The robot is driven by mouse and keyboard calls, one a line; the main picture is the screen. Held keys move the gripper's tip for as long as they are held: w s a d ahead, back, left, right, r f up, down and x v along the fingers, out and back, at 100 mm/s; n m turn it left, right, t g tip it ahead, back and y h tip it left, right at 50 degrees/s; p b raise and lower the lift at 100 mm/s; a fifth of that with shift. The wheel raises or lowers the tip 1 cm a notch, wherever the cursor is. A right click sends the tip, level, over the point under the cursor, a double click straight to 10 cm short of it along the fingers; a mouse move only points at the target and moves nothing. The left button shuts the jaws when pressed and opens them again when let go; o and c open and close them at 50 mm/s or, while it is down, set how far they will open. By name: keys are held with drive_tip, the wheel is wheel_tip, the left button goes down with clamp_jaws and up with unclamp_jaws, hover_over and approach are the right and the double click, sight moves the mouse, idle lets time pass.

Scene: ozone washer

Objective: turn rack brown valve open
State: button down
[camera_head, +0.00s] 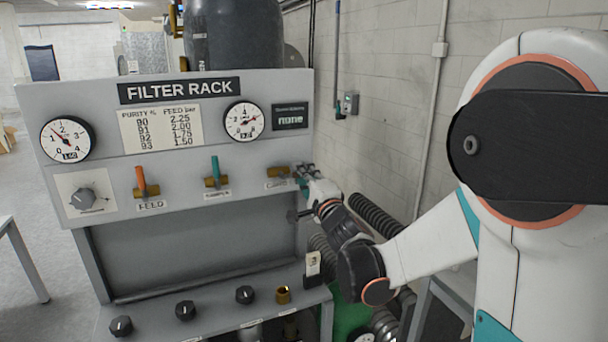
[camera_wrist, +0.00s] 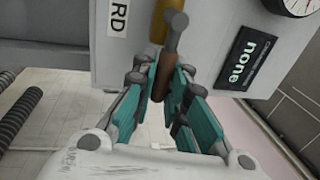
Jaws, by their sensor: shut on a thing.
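The brown valve (camera_head: 278,172) is at the right end of the valve row on the grey filter rack (camera_head: 190,205). Its brass body and brown handle (camera_wrist: 167,86) show in the wrist view. My gripper (camera_head: 304,180) is at the rack's right edge, with its teal fingers on either side of the handle. It is shut on the brown handle, which lies between the pads in the wrist view (camera_wrist: 163,78). In the head view the fingers hide most of the handle.
An orange-handled feed valve (camera_head: 142,182) and a teal-handled valve (camera_head: 215,172) stand upright to the left. Two gauges (camera_head: 67,139) (camera_head: 243,121) sit above. Black knobs (camera_head: 185,310) line the lower shelf. A block wall (camera_head: 395,100) and ribbed hoses (camera_head: 374,213) are at the right.

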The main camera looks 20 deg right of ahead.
drive_tip(key=c, duration=1.6)
unclamp_jaws()
drive_tip(key=shift+s, duration=0.1)
drive_tip(key=s, duration=0.4)
drive_tip(key=s+f, duration=0.1)
drive_tip(key=s, duration=0.2)
drive_tip(key=s+f, duration=0.1)
drive_tip(key=s, duration=0.3)
drive_tip(key=shift+s+f, duration=0.2)
drive_tip(key=shift+s, duration=0.15)
